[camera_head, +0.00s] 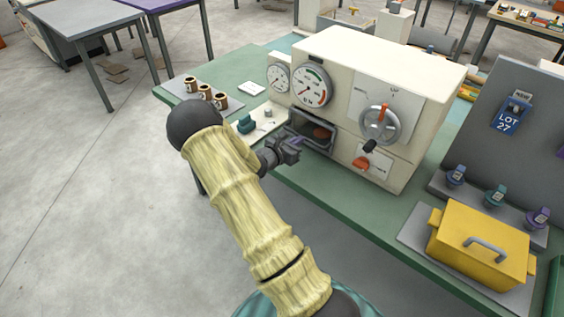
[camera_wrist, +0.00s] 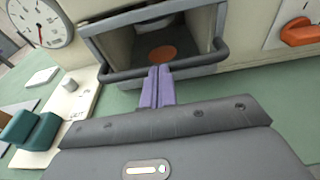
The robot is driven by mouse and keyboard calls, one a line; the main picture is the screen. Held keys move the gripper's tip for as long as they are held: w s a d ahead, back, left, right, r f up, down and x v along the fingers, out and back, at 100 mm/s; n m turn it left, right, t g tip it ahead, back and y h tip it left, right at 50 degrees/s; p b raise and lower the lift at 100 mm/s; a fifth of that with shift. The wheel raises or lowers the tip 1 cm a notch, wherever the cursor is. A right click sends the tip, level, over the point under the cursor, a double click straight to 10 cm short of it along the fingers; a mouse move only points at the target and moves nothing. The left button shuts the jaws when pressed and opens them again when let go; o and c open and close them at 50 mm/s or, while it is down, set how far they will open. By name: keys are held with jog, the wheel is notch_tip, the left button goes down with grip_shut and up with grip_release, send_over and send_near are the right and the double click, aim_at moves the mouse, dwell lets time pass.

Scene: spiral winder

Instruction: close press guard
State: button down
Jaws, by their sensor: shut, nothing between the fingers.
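The cream press (camera_head: 345,95) stands on the green bench, with a dark open chamber low in its front. A reddish-brown disc (camera_wrist: 162,53) lies inside the chamber; it also shows in the head view (camera_head: 321,133). The press guard seems to be the grey frame with a dark bar (camera_wrist: 205,60) along the chamber's lower front edge, and the chamber is uncovered. My gripper (camera_head: 297,141) is in front of the chamber. Its purple fingers (camera_wrist: 159,70) are shut together and empty, with their tips at the bar's middle. I cannot tell whether they touch it.
A white board with a teal block (camera_wrist: 28,130) and a small grey cylinder (camera_wrist: 69,84) lies left of my fingers. A yellow lidded box (camera_head: 480,244) stands at the right.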

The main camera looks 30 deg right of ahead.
jog(key=shift+w+d, duration=0.15)
jog(key=shift+d, duration=0.1)
jog(key=shift+d+r, duration=0.2)
jog(key=shift+r, duration=0.15)
jog(key=shift+a, duration=0.1)
jog(key=shift+a, duration=0.3)
jog(key=v, duration=1.3)
jog(key=shift+a+f+b, duration=0.3)
jog(key=shift+b, duration=0.05)
